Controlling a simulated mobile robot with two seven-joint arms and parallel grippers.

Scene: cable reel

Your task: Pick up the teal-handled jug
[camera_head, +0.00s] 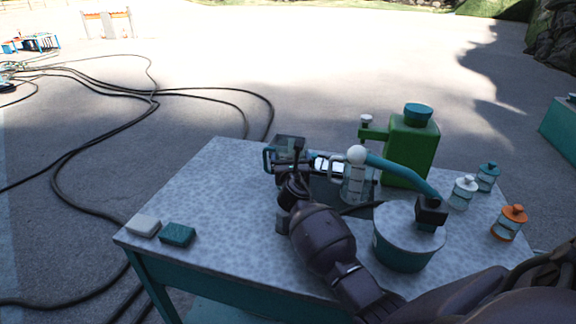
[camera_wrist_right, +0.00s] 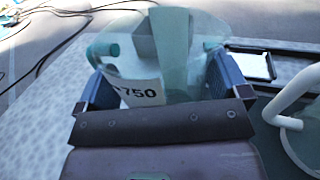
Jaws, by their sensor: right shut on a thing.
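The teal-handled jug is clear with a teal tint. In the wrist view the jug (camera_wrist_right: 185,65) sits between my right gripper's two blue-grey fingers (camera_wrist_right: 162,88), with a label reading 750 and its teal handle at the left. In the head view the jug (camera_head: 289,143) is at the table's far edge, largely hidden by my right gripper (camera_head: 291,168), which is shut on it. I cannot tell whether the jug touches the table. My left gripper is not in view.
A clear jug with a pale handle (camera_head: 357,186) stands just right of my gripper. Behind it is a green canister (camera_head: 411,152); a teal-sided pump tub (camera_head: 404,255) is nearer. Small jars (camera_head: 508,223) line the right. Two blocks (camera_head: 177,235) lie front left; the left tabletop (camera_head: 215,190) is clear.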

